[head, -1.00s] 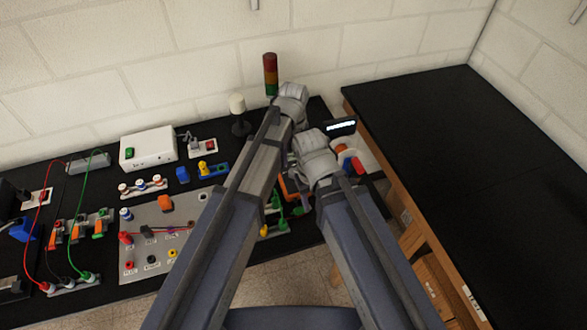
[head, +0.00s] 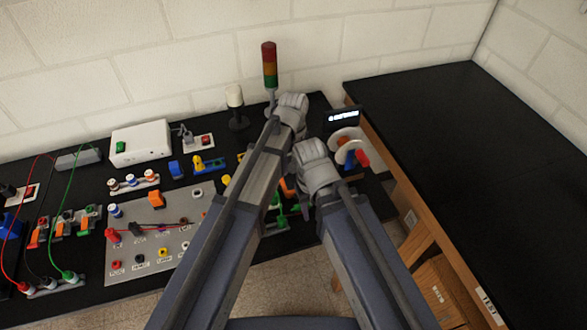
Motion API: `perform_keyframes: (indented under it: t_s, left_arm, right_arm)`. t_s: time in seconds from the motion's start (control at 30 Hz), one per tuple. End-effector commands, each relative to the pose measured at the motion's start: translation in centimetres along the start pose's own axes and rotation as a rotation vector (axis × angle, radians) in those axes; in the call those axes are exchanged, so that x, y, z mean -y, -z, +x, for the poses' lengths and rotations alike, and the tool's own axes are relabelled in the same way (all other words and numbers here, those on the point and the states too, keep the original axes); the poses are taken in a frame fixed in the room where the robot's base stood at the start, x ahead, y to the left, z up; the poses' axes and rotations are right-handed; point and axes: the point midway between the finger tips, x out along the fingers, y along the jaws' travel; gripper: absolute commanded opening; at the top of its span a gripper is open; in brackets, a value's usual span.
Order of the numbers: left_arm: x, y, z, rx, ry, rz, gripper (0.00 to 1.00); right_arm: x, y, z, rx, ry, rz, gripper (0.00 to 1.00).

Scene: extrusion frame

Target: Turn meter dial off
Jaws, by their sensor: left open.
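No meter dial can be made out clearly. A small black unit with a lit white display (head: 342,118) stands by the right end of the bench. I cannot tell whether it is the meter. My two arms rise from the bottom; the left arm's grey joint (head: 292,108) is near the signal tower, the right arm's joint (head: 314,165) just below and right of it. Both arms cover part of the bench. My left gripper is open but mostly hidden among the arm links, so its contact with anything cannot be told. My right gripper does not show.
A red, amber and green signal tower (head: 269,66) and a white-topped lamp (head: 235,102) stand near the wall. A grey panel (head: 183,211) with sockets and a white box (head: 141,144) are at left. The right black table (head: 450,140) is clear.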

Motion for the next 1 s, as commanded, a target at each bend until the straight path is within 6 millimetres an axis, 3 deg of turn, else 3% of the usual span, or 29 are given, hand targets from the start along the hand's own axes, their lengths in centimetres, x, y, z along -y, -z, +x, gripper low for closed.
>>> perform_keyframes:
  t_s: [0.33,0.9,1.0]
  left_arm:
    - [0.0,0.01,0.31,0.0,0.0,0.0,0.69]
    - [0.0,0.0,0.31,0.0,0.0,0.0,0.05]
    - [0.0,0.0,0.32,0.0,0.0,0.0,0.0]
  right_arm:
    - [0.03,0.02,0.3,0.0,0.0,0.0,0.5]
    - [0.03,0.02,0.31,0.0,0.0,0.0,0.5]
    - [0.03,0.02,0.31,0.0,0.0,0.0,0.5]
